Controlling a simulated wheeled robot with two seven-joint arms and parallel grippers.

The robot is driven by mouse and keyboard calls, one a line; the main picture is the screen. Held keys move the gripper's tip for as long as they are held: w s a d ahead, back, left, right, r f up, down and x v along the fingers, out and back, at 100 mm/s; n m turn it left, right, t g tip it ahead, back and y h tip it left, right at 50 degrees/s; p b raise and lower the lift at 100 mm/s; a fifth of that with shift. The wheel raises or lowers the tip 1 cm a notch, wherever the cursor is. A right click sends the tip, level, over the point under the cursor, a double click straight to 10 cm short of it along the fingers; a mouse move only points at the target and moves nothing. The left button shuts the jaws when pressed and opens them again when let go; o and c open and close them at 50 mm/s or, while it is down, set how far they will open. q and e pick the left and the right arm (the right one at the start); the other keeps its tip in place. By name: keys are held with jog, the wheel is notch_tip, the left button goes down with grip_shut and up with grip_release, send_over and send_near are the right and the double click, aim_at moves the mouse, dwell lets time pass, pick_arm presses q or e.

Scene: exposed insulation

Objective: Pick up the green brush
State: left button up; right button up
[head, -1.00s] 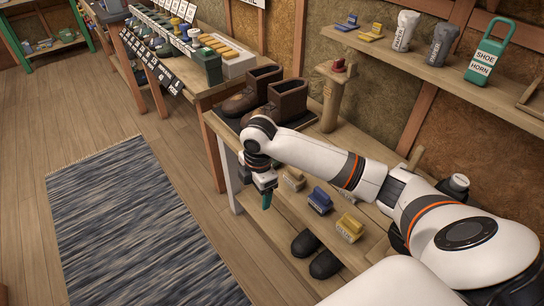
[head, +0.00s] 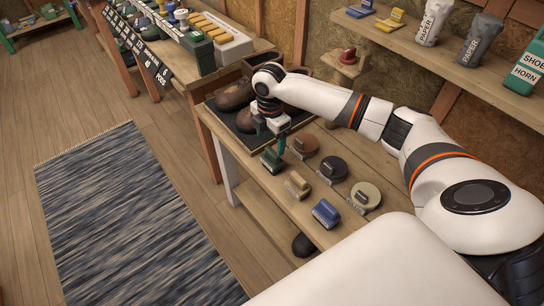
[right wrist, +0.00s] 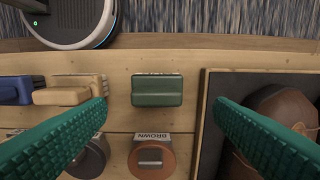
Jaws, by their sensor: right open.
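The green brush (head: 271,158) lies near the edge of the wooden bench, to the left of the tan and blue brushes in the head view. My right gripper (head: 271,146) is above it, fingers pointing down. In the right wrist view the green brush (right wrist: 157,90) shows between the two widely spread teal fingers (right wrist: 160,108), touching neither. The right gripper is open and empty. My left gripper is not in view.
A tan brush (head: 297,184) and a blue brush (head: 326,212) lie beside it. Brown (head: 305,144), black (head: 333,168) and beige (head: 365,195) round tins stand behind. Brown boots (head: 236,94) on a dark tray (head: 231,126) sit close to the gripper's left.

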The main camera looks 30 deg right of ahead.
aim_at(272, 151)
jog(key=shift+f, duration=0.4)
jog(key=f, duration=0.5)
jog(key=shift+s+d, duration=0.2)
jog(key=shift+f, duration=0.1)
jog(key=shift+c, duration=1)
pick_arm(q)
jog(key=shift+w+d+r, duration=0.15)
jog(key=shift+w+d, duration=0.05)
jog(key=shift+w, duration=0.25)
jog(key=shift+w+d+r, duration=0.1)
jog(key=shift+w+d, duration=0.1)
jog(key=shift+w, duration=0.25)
pick_arm(e)
jog(key=c, duration=0.9)
